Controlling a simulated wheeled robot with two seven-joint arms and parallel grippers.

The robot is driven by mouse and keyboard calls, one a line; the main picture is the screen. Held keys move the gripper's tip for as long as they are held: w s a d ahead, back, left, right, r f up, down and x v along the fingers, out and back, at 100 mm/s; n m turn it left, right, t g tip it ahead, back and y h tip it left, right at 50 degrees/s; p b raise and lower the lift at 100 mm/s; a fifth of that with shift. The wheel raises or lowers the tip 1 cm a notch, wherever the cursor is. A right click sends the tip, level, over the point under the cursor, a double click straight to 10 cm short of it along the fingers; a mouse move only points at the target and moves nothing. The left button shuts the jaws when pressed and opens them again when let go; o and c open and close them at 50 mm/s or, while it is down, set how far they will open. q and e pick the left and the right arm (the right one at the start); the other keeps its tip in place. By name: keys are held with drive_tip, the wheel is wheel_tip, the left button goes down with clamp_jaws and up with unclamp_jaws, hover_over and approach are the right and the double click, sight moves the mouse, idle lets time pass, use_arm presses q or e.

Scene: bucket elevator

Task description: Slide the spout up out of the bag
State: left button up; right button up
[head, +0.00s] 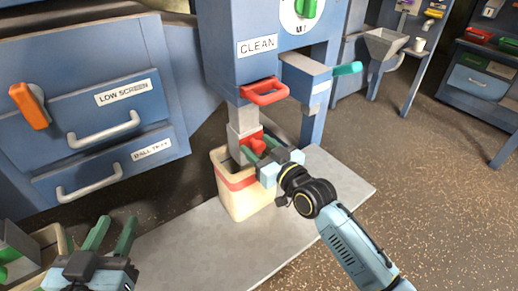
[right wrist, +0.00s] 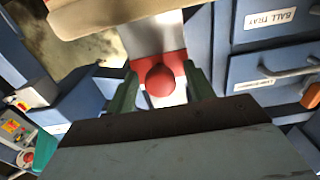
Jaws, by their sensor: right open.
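The grey square spout (head: 242,119) hangs below the blue "CLEAN" housing. Its lower end is inside the mouth of the cream bag (head: 243,203), which has a red band and stands upright on a pale slab. A red knob (head: 257,143) sits on the spout's front. My right gripper (head: 259,151) is at the knob, over the bag's near rim. In the right wrist view the round knob (right wrist: 160,80) lies between the green fingers of my right gripper (right wrist: 163,76), which are open. My left gripper (head: 111,233) is open and empty at the lower left.
A red handle (head: 264,91) juts out just above the spout, and a teal lever (head: 347,68) sticks out to its right. Drawers with metal handles (head: 104,131) stand at the left. The pale slab (head: 180,250) is clear in front of the bag.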

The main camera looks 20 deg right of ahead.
use_arm(q)
drive_tip(key=shift+r, duration=0.25)
use_arm(e)
drive_tip(key=shift+w, duration=0.15)
clamp_jaws()
use_arm(q)
drive_tip(key=shift+f, duration=0.1)
use_arm(e)
drive_tip(key=shift+r, duration=0.1)
